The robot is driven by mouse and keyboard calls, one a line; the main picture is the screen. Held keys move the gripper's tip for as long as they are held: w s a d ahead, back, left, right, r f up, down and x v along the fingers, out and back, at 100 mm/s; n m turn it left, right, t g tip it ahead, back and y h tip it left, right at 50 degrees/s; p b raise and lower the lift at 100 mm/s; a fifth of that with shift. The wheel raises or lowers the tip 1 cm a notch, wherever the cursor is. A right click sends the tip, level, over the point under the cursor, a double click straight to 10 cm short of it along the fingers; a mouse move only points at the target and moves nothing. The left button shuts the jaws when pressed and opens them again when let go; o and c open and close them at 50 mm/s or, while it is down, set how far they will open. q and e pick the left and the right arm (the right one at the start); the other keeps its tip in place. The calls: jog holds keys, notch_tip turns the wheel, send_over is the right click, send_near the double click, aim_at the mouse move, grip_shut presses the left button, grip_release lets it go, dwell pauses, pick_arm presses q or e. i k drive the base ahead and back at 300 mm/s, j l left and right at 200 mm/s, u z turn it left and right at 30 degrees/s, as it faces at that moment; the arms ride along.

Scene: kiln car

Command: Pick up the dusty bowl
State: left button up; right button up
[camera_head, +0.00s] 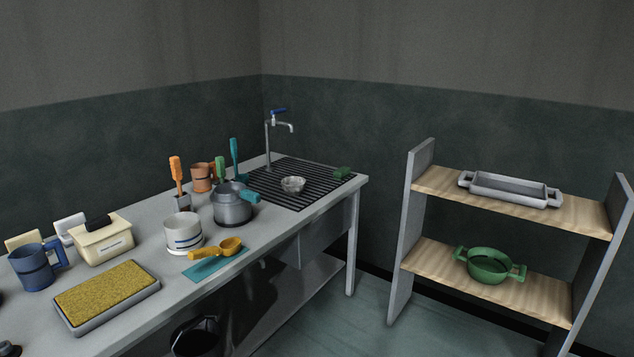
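A small grey-white bowl (293,185) sits upright on the dark slatted sink grate (262,184) at the far end of the counter; it looks like the dusty bowl, though dust on it is too small to make out. Nothing covers it from this side. Neither of my grippers shows in the head view.
A faucet (268,140) rises behind the grate, a green sponge (342,172) lies right. A shelf (440,258) holds a green pot.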

aim_at(294, 187)
jog(key=i, duration=1.75)
jog(key=u, duration=0.35)
